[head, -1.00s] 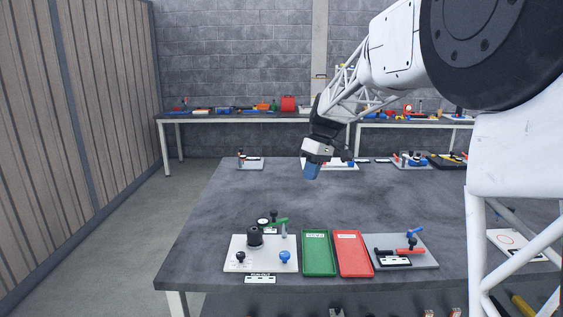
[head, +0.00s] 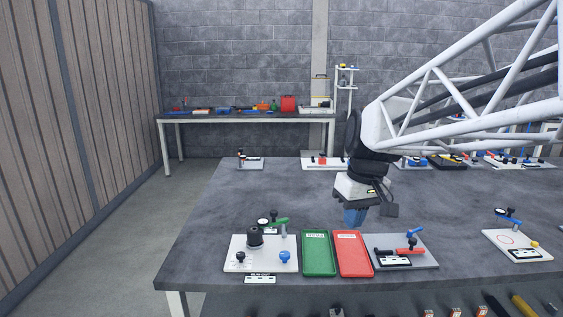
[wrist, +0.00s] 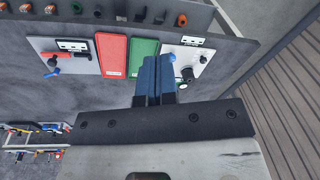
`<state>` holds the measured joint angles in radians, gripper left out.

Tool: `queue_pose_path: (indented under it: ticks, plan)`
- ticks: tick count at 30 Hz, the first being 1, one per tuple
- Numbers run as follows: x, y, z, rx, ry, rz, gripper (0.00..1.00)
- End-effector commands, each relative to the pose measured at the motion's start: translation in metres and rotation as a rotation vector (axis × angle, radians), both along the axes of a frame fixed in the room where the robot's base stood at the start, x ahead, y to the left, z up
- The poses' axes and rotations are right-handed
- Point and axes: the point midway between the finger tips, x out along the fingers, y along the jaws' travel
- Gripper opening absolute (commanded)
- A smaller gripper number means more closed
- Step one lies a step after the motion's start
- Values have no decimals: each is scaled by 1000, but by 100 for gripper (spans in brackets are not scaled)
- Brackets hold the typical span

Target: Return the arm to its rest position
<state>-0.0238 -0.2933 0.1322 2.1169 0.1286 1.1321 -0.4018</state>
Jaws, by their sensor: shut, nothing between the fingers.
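My gripper (head: 354,217) hangs over the middle of the dark table, pointing down, behind the red tray. Its blue fingers are together with nothing between them; they also show shut in the wrist view (wrist: 156,60). The white and black wrist sits above the fingers, and my arm reaches in from the upper right. In the head view the fingers are clear of the trays and plates.
On the table's front edge are a light plate with a black knob (head: 236,241), a green tray (head: 318,268), a red tray (head: 352,262) and a grey clamp plate (head: 427,258). A white plate (head: 500,246) lies at right. The table's left middle is bare.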

Motion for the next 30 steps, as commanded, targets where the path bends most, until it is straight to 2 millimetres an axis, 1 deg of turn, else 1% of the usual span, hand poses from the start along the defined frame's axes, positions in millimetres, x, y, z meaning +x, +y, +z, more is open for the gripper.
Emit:
queue_pose_path:
  ticks: [1, 3, 11, 18, 21, 24, 27, 30]
  plan:
    - [-15, -3, -2, -6, -10, -22, 0]
    - [-33, -6, -7, -14, -19, -56, 0]
    - [-97, -18, -27, -41, -64, -180, 0]
    - [-154, -28, -53, -59, -108, -292, 0]
    - [-174, -31, -64, -64, -125, -334, 0]
    - [-190, -34, -73, -67, -139, -366, 0]
    - [-200, -35, -80, -68, -148, -388, 0]
    - [-205, -36, -84, -70, -153, -401, 0]
